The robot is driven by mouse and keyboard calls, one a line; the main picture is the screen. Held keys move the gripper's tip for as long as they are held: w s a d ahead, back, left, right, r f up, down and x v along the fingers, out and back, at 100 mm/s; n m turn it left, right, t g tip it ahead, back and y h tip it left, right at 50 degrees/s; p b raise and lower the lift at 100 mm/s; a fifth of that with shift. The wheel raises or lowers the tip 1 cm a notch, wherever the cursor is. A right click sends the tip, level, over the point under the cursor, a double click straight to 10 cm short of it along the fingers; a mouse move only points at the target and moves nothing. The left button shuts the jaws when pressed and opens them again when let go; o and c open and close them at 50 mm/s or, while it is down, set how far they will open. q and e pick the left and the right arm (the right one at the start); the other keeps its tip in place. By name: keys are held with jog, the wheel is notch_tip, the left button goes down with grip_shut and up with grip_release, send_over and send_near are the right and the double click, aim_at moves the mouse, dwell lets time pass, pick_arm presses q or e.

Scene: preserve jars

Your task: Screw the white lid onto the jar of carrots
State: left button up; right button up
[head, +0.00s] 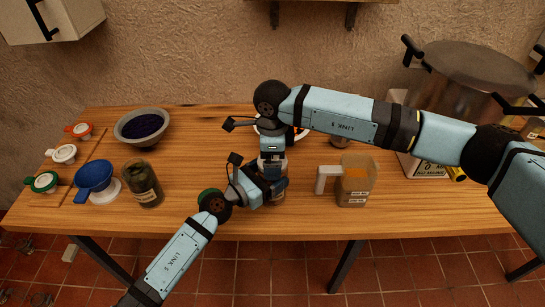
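A white lid (64,154) lies at the left end of the table, between an orange-red lid (79,129) and a green lid (43,182). Near the table's middle, a glass jar (280,196) is mostly hidden by both my grippers; its contents cannot be made out. My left gripper (272,187) reaches in from the lower left at the jar's side. My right gripper (272,168) points down just above the jar. The fingertips overlap the jar and each other, so I cannot tell whether either is open or shut, or whether the right one holds anything.
A bowl of dark berries (141,126), a blue funnel-like item (94,176) and a dark-filled jar (145,184) stand left. A jug with orange contents (357,182) stands right of my grippers. A large pot (470,78) is at the right. The front middle-left tabletop is clear.

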notch_tip(320, 180, up, 11)
jog(key=shift+r, duration=0.15)
pick_arm(q)
jog(key=o, duration=1.6)
jog(key=shift+b+v, duration=0.95)
jog(key=shift+v, duration=5.95)
pick_arm(e)
jog(key=shift+f, duration=0.95)
